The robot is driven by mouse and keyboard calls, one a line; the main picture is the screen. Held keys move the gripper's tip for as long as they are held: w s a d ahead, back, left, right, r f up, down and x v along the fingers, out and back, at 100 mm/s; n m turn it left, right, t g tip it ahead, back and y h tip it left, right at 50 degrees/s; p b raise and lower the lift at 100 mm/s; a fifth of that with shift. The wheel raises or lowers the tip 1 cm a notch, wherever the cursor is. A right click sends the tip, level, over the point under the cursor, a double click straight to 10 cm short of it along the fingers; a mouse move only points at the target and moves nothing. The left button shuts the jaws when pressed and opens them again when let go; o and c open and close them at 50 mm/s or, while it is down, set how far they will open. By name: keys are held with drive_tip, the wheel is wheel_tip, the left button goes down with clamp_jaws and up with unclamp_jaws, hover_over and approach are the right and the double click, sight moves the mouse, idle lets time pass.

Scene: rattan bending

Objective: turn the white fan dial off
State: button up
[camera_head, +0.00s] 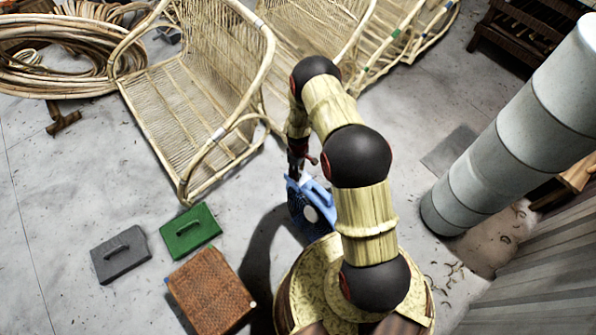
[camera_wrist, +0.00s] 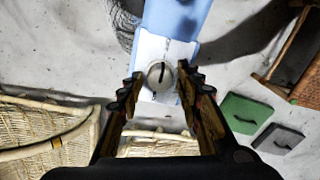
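The blue fan (camera_head: 313,217) stands on the floor just in front of my base, partly hidden by my arm. In the wrist view, a white panel (camera_wrist: 149,49) on the blue fan body (camera_wrist: 178,18) bears the round, pale dial (camera_wrist: 159,79). A dark mark on the dial runs roughly up and down, tilted slightly. My gripper (camera_wrist: 160,84) is open, with one fingertip on each side of the dial in the picture. Gaps show between the fingertips and the dial; the depth is hard to judge. In the head view my gripper (camera_head: 299,163) is above the fan's far end.
A green block (camera_head: 190,231), a grey block (camera_head: 121,255) and a brown woven box (camera_head: 211,289) lie left of the fan. Rattan chair frames (camera_head: 190,110) stand behind. A large grey duct (camera_head: 520,130) is on the right. Bare floor lies between.

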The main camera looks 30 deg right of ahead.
drive_tip(key=shift+o, duration=0.7)
drive_tip(key=shift+r, duration=0.1)
drive_tip(key=shift+r, duration=0.25)
wheel_tip(320, 180, up, 11)
drive_tip(key=shift+r, duration=0.15)
